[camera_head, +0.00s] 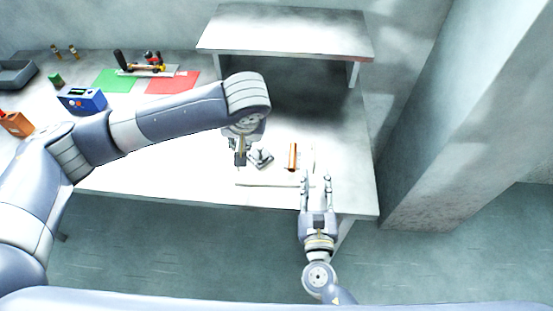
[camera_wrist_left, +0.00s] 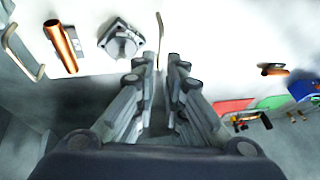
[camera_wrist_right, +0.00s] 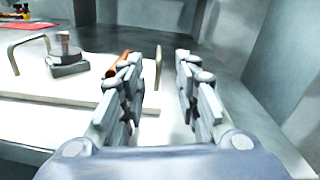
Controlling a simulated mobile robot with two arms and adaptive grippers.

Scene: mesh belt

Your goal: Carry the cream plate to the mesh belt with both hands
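The cream plate (camera_head: 285,183) lies flat on the white table near its front right edge. It carries a grey metal block (camera_head: 261,158) and a copper tube (camera_head: 292,156), and has an upright wire handle at each end. My left gripper (camera_head: 240,160) points down at the plate's left end; its fingers are open, with the left handle (camera_wrist_left: 161,27) beyond the gap in the left wrist view. I cannot make out a mesh belt.
A white shelf (camera_head: 285,35) stands over the back right of the table. A blue box (camera_head: 82,101), green mat (camera_head: 117,80), red mat (camera_head: 173,83) and grey tray (camera_head: 14,74) lie to the left. A large pillar (camera_head: 455,120) rises on the right.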

